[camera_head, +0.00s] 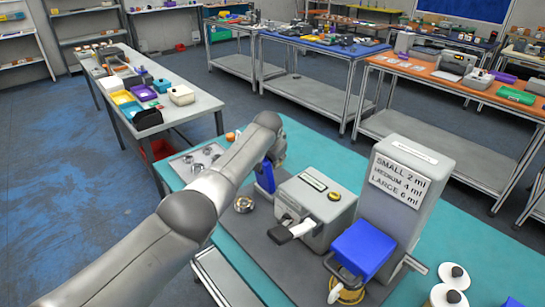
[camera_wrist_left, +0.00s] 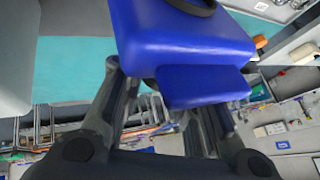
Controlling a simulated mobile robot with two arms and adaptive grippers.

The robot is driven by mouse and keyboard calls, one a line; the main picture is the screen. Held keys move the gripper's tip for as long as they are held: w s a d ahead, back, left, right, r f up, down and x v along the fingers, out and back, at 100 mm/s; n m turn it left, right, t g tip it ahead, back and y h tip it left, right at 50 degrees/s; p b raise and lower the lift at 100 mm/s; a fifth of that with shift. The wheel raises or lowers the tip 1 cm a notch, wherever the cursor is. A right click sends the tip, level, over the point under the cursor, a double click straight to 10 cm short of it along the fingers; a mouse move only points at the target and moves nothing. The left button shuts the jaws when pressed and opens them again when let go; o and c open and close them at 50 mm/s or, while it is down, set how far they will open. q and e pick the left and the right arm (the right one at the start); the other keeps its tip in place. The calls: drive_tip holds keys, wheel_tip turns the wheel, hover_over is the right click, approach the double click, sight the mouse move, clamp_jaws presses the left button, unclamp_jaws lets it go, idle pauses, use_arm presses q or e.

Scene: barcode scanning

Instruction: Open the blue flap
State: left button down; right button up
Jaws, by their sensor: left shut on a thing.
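My left arm comes in from the left, and its gripper (camera_wrist_left: 165,90) is shut on a blue part (camera_wrist_left: 185,55) with a dark ring at the top edge of the wrist view. I cannot tell whether this blue piece is the flap or a separate thing. A larger blue cover (camera_head: 363,248) sits at the front of the tall grey dispenser (camera_head: 418,172), with a dark loop below. My right gripper is out of view.
The teal table (camera_head: 490,262) carries a dark mat with a small metal cup (camera_head: 243,204) left of the machine. White round containers (camera_head: 453,275) stand at the lower right. A tray (camera_head: 196,160) lies behind my arm. Workbenches stand beyond the table.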

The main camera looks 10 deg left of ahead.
use_arm(q)
drive_tip(key=shift+s+d+f, duration=0.2)
drive_tip(key=shift+d+f, duration=0.15)
drive_tip(key=shift+f, duration=0.1)
drive_tip(key=c, duration=1.4)
unclamp_jaws()
drive_tip(key=shift+o, duration=1.2)
drive_tip(key=shift+w+d+f, duration=0.1)
drive_tip(key=shift+w+f, duration=0.05)
drive_tip(key=shift+w, duration=0.3)
drive_tip(key=v, duration=1.2)
